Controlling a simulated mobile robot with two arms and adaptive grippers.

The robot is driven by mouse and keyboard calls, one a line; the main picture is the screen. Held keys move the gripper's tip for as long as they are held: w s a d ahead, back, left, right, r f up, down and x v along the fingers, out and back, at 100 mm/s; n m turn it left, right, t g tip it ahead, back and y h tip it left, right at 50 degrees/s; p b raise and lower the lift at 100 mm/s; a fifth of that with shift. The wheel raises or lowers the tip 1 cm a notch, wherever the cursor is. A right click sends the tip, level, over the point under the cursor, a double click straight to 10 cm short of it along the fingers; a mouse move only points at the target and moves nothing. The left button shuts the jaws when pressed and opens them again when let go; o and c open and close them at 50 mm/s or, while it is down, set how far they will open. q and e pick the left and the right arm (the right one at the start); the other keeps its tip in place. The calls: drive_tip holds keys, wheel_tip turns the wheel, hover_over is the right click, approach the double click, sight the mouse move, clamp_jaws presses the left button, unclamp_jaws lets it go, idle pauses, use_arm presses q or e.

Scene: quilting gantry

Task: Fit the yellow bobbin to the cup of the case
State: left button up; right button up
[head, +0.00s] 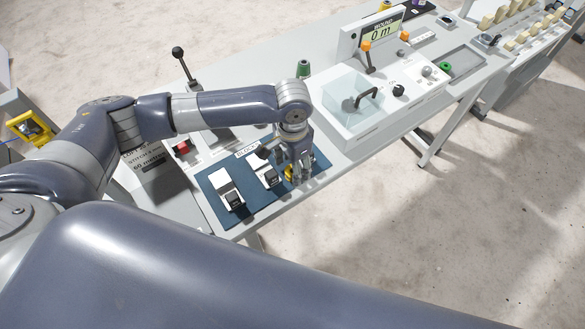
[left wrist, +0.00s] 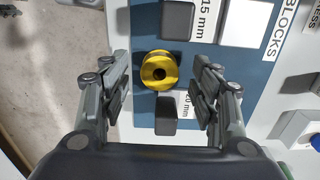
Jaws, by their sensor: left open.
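The yellow bobbin (left wrist: 158,71) sits on the blue mat, its round end with a dark centre hole facing the left wrist camera. In the head view only a bit of the bobbin (head: 289,172) shows beside my left gripper. My left gripper (head: 296,175) points down over the mat's right end. In the left wrist view the left gripper (left wrist: 159,88) is open, with its fingers on either side of the bobbin and apart from it. I cannot make out the cup of the case in either view. My right gripper is not in view.
Dark-topped blocks (head: 232,198) stand on the blue mat (head: 215,186); one dark block (left wrist: 166,115) is close to the bobbin. A box with a clear lid (head: 352,100) stands right of the arm. A black-knobbed lever (head: 178,53) rises behind the arm. The table's front edge is near.

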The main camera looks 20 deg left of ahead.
use_arm(q)
drive_tip(key=shift+f, duration=0.65)
drive_tip(key=c, duration=0.9)
drive_tip(key=shift+o, duration=0.2)
drive_tip(key=shift+r, duration=0.1)
